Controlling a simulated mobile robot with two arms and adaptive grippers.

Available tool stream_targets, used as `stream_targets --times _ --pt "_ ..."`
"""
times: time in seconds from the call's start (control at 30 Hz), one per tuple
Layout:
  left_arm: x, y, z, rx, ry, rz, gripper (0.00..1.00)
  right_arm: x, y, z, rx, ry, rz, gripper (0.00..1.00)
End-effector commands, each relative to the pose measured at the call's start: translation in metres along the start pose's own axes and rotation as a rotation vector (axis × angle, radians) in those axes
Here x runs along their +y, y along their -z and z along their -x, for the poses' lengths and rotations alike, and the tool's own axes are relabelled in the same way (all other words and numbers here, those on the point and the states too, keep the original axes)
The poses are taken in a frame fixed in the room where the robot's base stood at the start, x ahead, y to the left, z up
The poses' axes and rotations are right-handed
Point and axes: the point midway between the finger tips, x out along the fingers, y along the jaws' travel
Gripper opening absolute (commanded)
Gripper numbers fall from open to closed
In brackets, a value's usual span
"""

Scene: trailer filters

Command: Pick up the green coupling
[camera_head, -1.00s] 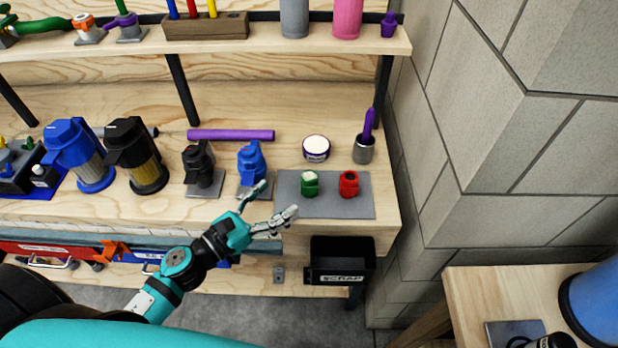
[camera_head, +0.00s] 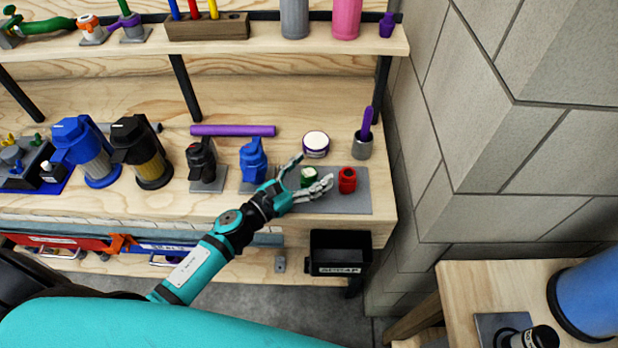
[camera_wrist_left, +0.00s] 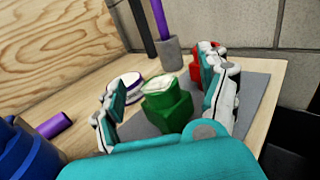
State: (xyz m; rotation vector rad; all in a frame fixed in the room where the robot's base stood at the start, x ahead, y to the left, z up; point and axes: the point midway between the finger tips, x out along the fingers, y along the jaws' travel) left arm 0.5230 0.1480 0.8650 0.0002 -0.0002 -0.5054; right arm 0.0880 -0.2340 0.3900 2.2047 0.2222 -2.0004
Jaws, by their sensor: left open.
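The green coupling (camera_head: 308,175) stands on a grey mat (camera_head: 345,203) at the right end of the workbench and has a pale top. My left gripper (camera_head: 315,171) is open, with its fingers reaching around the coupling's sides. In the left wrist view the green coupling (camera_wrist_left: 167,104) stands between the two spread fingers (camera_wrist_left: 160,95), with gaps showing on both sides. The fingers partly hide it in the head view. My right gripper is not in view.
A red coupling (camera_head: 347,180) stands close to the right, near one finger. A white-lidded jar (camera_head: 316,144) and a grey cup (camera_head: 362,147) stand behind. A blue filter part (camera_head: 253,160) is to the left. A black scrap bin (camera_head: 340,252) hangs below the bench edge.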

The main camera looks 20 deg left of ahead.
Motion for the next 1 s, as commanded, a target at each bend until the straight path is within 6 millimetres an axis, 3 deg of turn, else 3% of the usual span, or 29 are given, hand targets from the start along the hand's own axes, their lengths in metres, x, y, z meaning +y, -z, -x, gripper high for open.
stream_targets --times 0.07,0.6,1.0 --pt "0.0000 0.0001 0.0002 0.000 0.000 0.000 0.73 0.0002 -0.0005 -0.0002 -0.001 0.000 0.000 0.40" --pt "0.0001 0.0002 0.0006 0.000 0.000 0.000 0.04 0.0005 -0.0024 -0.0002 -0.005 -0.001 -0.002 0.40" --pt "0.0000 -0.0011 0.0006 0.000 0.000 0.000 0.00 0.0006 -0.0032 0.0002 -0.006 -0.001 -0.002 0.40"
